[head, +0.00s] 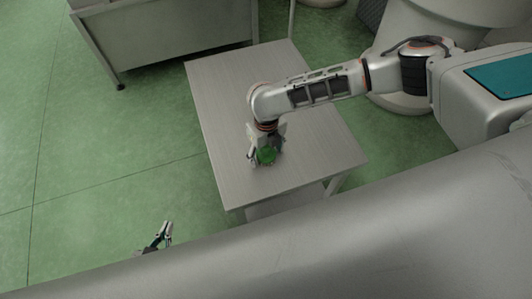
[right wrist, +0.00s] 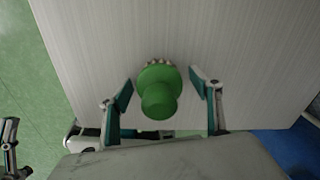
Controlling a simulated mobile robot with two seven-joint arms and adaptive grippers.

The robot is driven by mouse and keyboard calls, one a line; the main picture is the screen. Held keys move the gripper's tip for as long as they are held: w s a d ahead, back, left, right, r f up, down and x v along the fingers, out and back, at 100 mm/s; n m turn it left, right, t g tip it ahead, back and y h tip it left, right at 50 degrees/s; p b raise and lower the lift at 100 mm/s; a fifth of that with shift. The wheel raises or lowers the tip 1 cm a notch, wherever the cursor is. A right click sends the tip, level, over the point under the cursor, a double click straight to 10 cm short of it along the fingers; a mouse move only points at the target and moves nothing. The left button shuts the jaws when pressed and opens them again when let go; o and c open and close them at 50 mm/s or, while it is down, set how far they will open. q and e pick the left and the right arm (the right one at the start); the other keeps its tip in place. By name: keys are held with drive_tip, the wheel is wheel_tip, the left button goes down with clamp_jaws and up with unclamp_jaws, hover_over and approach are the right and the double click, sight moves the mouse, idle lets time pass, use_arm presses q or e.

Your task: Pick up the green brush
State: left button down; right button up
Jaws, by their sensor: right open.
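The green brush (right wrist: 160,92) has a round knob on a wider green disc, with pale bristle tufts showing at its far edge. It is on the grey table top, and in the head view the brush (head: 267,155) shows near the table's front end, partly covered by my right gripper (head: 266,148). In the right wrist view my right gripper (right wrist: 161,90) is open, one finger on each side of the brush, with gaps on both sides. My left gripper (head: 165,231) is away from the table at lower left, partly hidden; its opening is unclear.
The table (head: 222,120) is otherwise bare. A grey metal bin or cabinet (head: 170,40) stands beyond it at upper left. A large pale machine (head: 420,30) is at upper right. Green floor (head: 90,160) lies open to the left.

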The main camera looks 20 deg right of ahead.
drive_tip(key=shift+r, duration=0.1)
drive_tip(key=c, duration=1.3)
drive_tip(key=shift+o, duration=0.2)
drive_tip(key=shift+r, duration=0.15)
wheel_tip(320, 180, up, 20)
drive_tip(key=p, duration=0.3)
drive_tip(key=shift+p, duration=0.4)
drive_tip(key=shift+o, duration=1)
